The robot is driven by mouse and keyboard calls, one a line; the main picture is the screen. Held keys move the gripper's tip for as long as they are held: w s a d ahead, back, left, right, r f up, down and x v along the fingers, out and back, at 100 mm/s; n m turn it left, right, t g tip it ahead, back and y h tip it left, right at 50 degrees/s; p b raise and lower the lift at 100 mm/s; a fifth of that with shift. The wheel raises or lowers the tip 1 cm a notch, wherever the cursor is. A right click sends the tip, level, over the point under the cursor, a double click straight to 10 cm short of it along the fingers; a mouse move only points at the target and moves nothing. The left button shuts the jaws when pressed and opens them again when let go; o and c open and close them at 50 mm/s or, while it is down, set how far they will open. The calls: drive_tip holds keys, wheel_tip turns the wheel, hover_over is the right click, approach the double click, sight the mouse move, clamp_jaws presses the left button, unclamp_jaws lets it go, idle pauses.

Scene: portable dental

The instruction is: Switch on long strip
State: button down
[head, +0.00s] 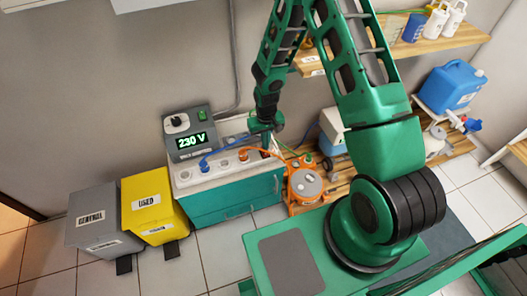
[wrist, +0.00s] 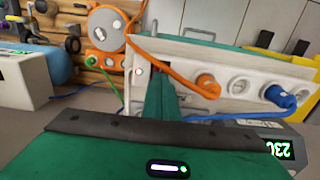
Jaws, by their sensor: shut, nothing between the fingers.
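The long strip (head: 217,170) is a white power strip along the front top of the teal cabinet in the head view. In the wrist view the strip (wrist: 224,73) carries round sockets, with an orange plug (wrist: 207,86) and a blue plug (wrist: 280,97) in it. A small round reddish spot (wrist: 137,71) shows near its left end there; I cannot tell whether it is the switch or lit. My gripper (head: 267,141) is shut and empty at the strip's right end in the head view. Its green fingers (wrist: 161,92) partly hide that end in the wrist view; contact is unclear.
A grey unit reading 230 V (head: 190,140) stands behind the strip. The teal cabinet (head: 235,200) stands beside yellow (head: 152,210) and grey (head: 95,218) bins. An orange round device (head: 305,183) sits right of the cabinet. Orange and blue cables run near my gripper.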

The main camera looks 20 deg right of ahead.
drive_tip(key=shift+r, duration=1.7)
wheel_tip(320, 180, up, 20)
drive_tip(key=t, duration=0.2)
hover_over(265, 154)
drive_tip(key=s+d, duration=0.1)
drive_tip(key=d, duration=0.3)
drive_tip(key=s+d+r+t, duration=0.1)
drive_tip(key=s+r, duration=0.6)
drive_tip(key=r, duration=0.2)
drive_tip(key=s+d+r+t, duration=0.1)
drive_tip(key=s+r+t, duration=0.1)
drive_tip(key=s+r, duration=0.6)
drive_tip(key=s+d+m+g, duration=0.5)
drive_tip(key=s+d, duration=0.6)
drive_tip(key=s, duration=0.4)
drive_tip(key=shift+s+d+f+m, duration=0.2)
drive_tip(key=shift+f+m, duration=0.15)
drive_tip(key=shift+m, duration=0.35)
